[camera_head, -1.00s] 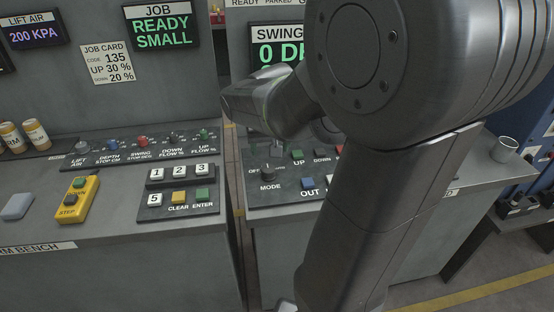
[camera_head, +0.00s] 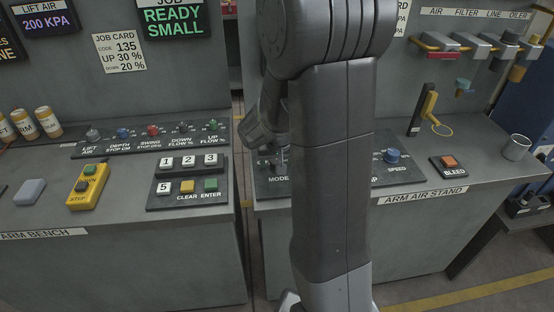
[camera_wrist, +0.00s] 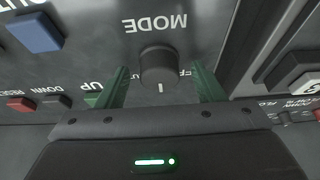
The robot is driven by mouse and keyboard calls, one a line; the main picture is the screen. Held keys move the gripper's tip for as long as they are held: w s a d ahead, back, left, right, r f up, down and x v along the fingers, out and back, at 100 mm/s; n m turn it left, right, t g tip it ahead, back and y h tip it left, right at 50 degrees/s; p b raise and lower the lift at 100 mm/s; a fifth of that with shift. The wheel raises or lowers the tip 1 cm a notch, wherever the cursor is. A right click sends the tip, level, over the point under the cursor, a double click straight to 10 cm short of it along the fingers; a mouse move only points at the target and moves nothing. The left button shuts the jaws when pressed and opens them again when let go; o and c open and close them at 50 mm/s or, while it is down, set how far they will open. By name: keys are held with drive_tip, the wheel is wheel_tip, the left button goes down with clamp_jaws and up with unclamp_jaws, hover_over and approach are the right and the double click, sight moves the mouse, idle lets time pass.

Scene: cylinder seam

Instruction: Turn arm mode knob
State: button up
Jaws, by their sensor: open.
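The MODE knob (camera_wrist: 158,68) is a dark round knob with a pale pointer line, on a dark panel in the wrist view. The pointer faces the bottom of that view, toward partly hidden lettering. My gripper (camera_wrist: 160,78) is open, with one green finger on each side of the knob. A gap shows between each finger and the knob, and nothing is held. In the head view my arm covers most of this panel; the MODE label (camera_head: 278,180) shows at its left, but I cannot make out the knob clearly there.
Close to the knob are a blue button (camera_wrist: 36,33) and a red button (camera_wrist: 20,104). On the stand are a blue SPEED knob (camera_head: 392,157), a BLEED button (camera_head: 449,161) and a metal cup (camera_head: 516,147). A keypad (camera_head: 187,183) lies on the left bench, across a gap.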

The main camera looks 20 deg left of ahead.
drive_tip(key=c, duration=1)
drive_tip(key=shift+d+r+n+p, duration=0.1)
drive_tip(key=shift+n+p, duration=0.3)
drive_tip(key=shift+p, duration=0.2)
drive_tip(key=shift+w+n+g+y+p, duration=0.15)
drive_tip(key=shift+n+g+y+p, duration=0.25)
drive_tip(key=shift+n, duration=0.8)
drive_tip(key=n+b, duration=0.1)
drive_tip(key=b, duration=0.1)
drive_tip(key=n+g+y+b, duration=0.1)
drive_tip(key=n, duration=0.1)
drive_tip(key=shift+f+b, duration=0.3)
drive_tip(key=shift+b, duration=0.05)
drive_tip(key=shift+w+r+n+g+b, duration=0.15)
drive_tip(key=shift+n+g+b, duration=0.25)
drive_tip(key=shift+n+b, duration=0.95)
